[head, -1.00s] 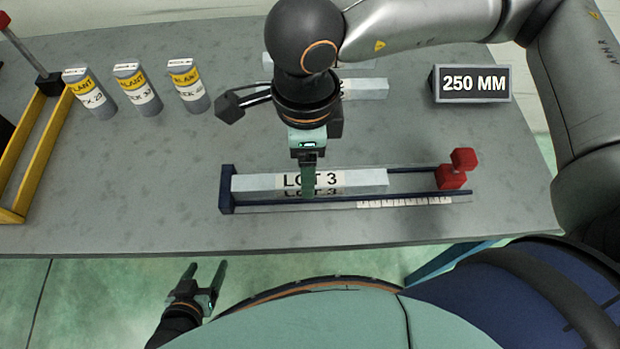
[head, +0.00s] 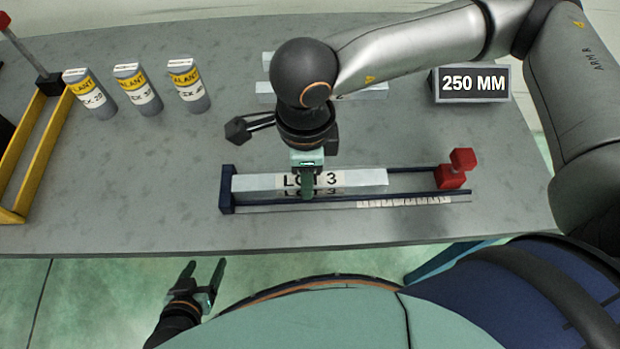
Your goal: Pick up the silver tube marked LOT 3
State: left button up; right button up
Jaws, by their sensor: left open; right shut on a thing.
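The silver tube marked LOT 3 (head: 360,178) lies level in a dark blue measuring frame (head: 228,190) near the table's front edge. Its left end is at the frame's left end plate. Its right end stops short of the red stop block (head: 452,176). My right gripper (head: 307,192) points down and is shut on the tube at its label, covering part of the lettering. My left gripper (head: 205,276) is open and empty, below the table's front edge at lower left.
Further tubes (head: 375,91) lie behind my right arm, partly hidden. Several sealant bottles (head: 188,85) stand at back left, beside a yellow frame (head: 40,130) with a red-handled lever. A 250 MM sign (head: 472,84) stands at back right. The table's front left is clear.

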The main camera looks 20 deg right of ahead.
grip_shut()
jog(key=shift+r, duration=0.1)
dwell(0.4)
